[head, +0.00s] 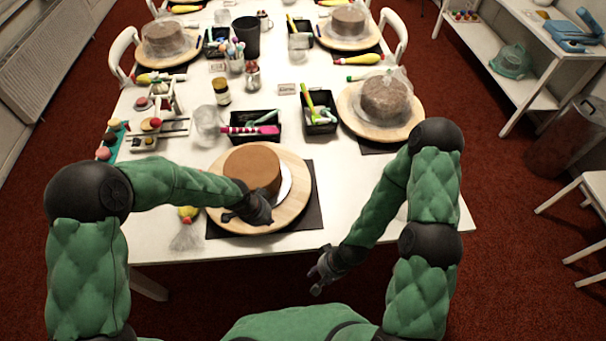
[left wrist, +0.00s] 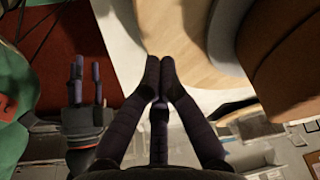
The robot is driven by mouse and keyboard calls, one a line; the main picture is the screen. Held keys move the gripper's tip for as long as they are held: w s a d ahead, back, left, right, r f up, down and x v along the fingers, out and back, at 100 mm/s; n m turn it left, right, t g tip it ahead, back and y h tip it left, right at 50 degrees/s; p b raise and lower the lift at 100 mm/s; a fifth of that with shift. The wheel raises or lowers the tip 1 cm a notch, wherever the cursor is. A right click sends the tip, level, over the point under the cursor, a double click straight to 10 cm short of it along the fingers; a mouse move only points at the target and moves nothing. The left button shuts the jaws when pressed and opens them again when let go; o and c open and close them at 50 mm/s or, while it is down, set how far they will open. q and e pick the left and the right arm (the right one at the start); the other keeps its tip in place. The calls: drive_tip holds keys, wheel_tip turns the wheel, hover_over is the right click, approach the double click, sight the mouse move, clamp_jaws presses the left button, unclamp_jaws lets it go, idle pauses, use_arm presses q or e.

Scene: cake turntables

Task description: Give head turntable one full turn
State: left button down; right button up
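The head turntable (head: 290,210) is a round wooden disc at the near end of the white table, on a dark mat (head: 312,215). A brown cake (head: 252,166) on a white board (head: 286,184) sits on it. My left gripper (head: 232,214) reaches over the near side of the disc, beside the cake. In the left wrist view its fingertips (left wrist: 160,70) are together over the wooden disc (left wrist: 185,40), with nothing seen between them; contact with the disc cannot be told. My right gripper (head: 318,276) hangs empty off the table's near edge, its fingers apart.
Black tool bins (head: 252,130), a clear cup (head: 208,125) and a brown jar (head: 221,92) stand behind the disc. A second turntable (head: 352,120) with a wrapped cake is at the back right. A piping bag (head: 187,232) lies left of the mat. The table's near right corner is clear.

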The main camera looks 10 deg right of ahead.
sight(250, 228)
use_arm(q)
drive_tip(key=a, duration=0.1)
drive_tip(key=s+a, duration=0.1)
drive_tip(key=a, duration=0.1)
drive_tip(key=shift+s+a+r+p, duration=0.1)
drive_tip(key=shift+s+p, duration=0.05)
drive_tip(key=shift+p, duration=0.2)
drive_tip(key=a+p, duration=0.1)
drive_tip(key=w+a+p, duration=0.1)
drive_tip(key=a+p, duration=0.1)
drive_tip(key=w+a+p, duration=0.1)
drive_tip(key=a, duration=0.1)
drive_tip(key=shift+a+r, duration=0.1)
drive_tip(key=shift+a, duration=0.05)
drive_tip(key=shift+w+a+p, duration=0.15)
drive_tip(key=shift+a+p, duration=0.1)
drive_tip(key=shift+p, duration=0.05)
drive_tip(key=shift+f, duration=0.2)
drive_tip(key=shift+f, duration=0.2)
drive_tip(key=shift+f+b, duration=1.3)
drive_tip(key=shift+r, duration=0.1)
drive_tip(key=shift+s+d+b, duration=0.2)
drive_tip(key=shift+d+b, duration=0.35)
drive_tip(key=shift+d, duration=0.2)
drive_tip(key=shift+s+d, duration=0.1)
drive_tip(key=shift+d, duration=0.2)
